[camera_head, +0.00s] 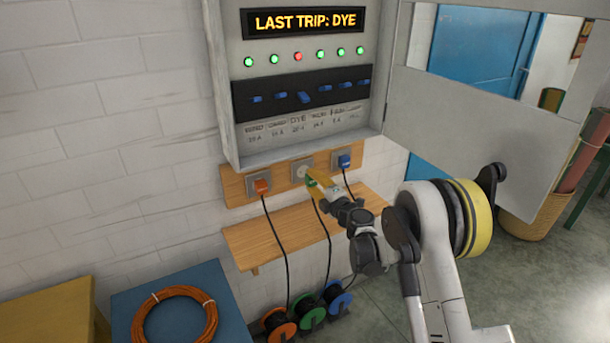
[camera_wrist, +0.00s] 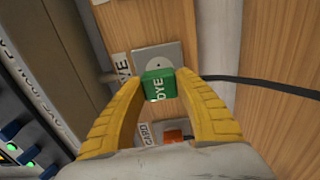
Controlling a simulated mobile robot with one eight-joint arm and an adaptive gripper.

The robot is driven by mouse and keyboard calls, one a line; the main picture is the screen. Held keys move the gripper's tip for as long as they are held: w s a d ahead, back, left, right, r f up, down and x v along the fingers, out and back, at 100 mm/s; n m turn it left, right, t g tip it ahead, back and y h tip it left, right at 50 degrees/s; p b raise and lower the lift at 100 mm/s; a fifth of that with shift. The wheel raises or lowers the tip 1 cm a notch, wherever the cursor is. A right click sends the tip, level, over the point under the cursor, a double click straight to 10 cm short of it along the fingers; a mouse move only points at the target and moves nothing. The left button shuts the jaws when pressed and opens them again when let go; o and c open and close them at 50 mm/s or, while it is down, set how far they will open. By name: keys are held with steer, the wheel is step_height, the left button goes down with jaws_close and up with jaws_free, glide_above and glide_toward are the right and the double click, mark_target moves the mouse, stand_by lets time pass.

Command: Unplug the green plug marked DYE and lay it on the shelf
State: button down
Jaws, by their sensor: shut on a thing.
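The green plug marked DYE (camera_wrist: 158,85) is held between the two yellow fingers of my gripper (camera_wrist: 157,88). In the head view, my gripper (camera_head: 316,184) is at the middle socket (camera_head: 301,168) on the wooden board, with only a bit of green showing. The wrist view shows the round face of that socket (camera_wrist: 157,62) uncovered beside the plug, so the plug looks drawn off it; the gap is hard to judge. A black cord (camera_wrist: 260,82) runs from the plug. The wooden shelf (camera_head: 262,240) is below the board, its visible top bare.
An orange plug (camera_head: 262,187) and a blue plug (camera_head: 344,161) sit in sockets either side. Their cords hang past the shelf's front to reels (camera_head: 311,310) on the floor. The switch cabinet (camera_head: 300,145) is above; its open door (camera_head: 470,130) stands right, near my arm.

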steer(key=shift+v, duration=0.95)
steer(key=s+d+r+m+t+h, duration=0.1)
steer(key=s+d+r+m+h, duration=0.2)
steer(key=s+d+r+h, duration=0.2)
steer(key=s+d+r+m+t+h, duration=0.2)
steer(key=s+d+r+h, duration=0.3)
steer(key=s+d, duration=0.7)
steer(key=d+m, duration=0.1)
steer(key=d, duration=0.5)
steer(key=shift+s+m, duration=0.2)
steer(key=shift+m, duration=0.2)
steer(key=shift+w+a+r, duration=0.1)
